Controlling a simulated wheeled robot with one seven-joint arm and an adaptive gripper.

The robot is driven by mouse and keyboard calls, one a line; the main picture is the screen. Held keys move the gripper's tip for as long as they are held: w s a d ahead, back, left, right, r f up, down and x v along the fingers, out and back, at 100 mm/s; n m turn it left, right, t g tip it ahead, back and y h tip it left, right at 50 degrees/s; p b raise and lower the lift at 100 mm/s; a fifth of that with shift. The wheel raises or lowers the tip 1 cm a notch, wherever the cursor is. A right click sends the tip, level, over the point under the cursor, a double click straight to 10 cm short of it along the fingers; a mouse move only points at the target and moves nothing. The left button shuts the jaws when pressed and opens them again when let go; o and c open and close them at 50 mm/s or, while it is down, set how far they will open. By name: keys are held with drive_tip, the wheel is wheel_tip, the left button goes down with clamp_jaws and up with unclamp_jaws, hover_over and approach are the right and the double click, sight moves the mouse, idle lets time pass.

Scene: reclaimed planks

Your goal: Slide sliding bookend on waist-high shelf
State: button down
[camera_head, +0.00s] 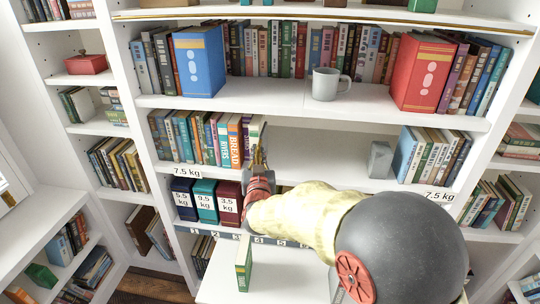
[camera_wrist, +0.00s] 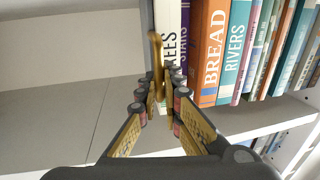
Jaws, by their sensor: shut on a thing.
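A row of upright books (camera_head: 200,138) stands on the left of the waist-high shelf (camera_head: 320,182). At the row's right end is a thin brass-coloured upright piece (camera_wrist: 157,55), apparently part of the sliding bookend, beside a pale book (camera_wrist: 174,25). My gripper (camera_head: 260,166) is at that end of the row; in the wrist view, my gripper's fingers (camera_wrist: 158,88) are shut on the brass piece. Most of the bookend's body is hidden by the books and the fingers. In the wrist view the books lie to the right of it.
The shelf is bare between my gripper and a grey block (camera_head: 380,160) beside the right-hand books (camera_head: 432,155). Labelled boxes (camera_head: 204,201) stand on the shelf below. A grey mug (camera_head: 328,84) stands on the shelf above. A green book (camera_head: 244,264) stands on a lower white surface.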

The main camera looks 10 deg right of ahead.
drive_tip(key=c, duration=2)
unclamp_jaws()
drive_tip(key=s, duration=0.4)
drive_tip(key=s+a, duration=0.1)
drive_tip(key=s, duration=0.6)
drive_tip(key=shift+s+a, duration=0.15)
drive_tip(key=shift+s, duration=0.25)
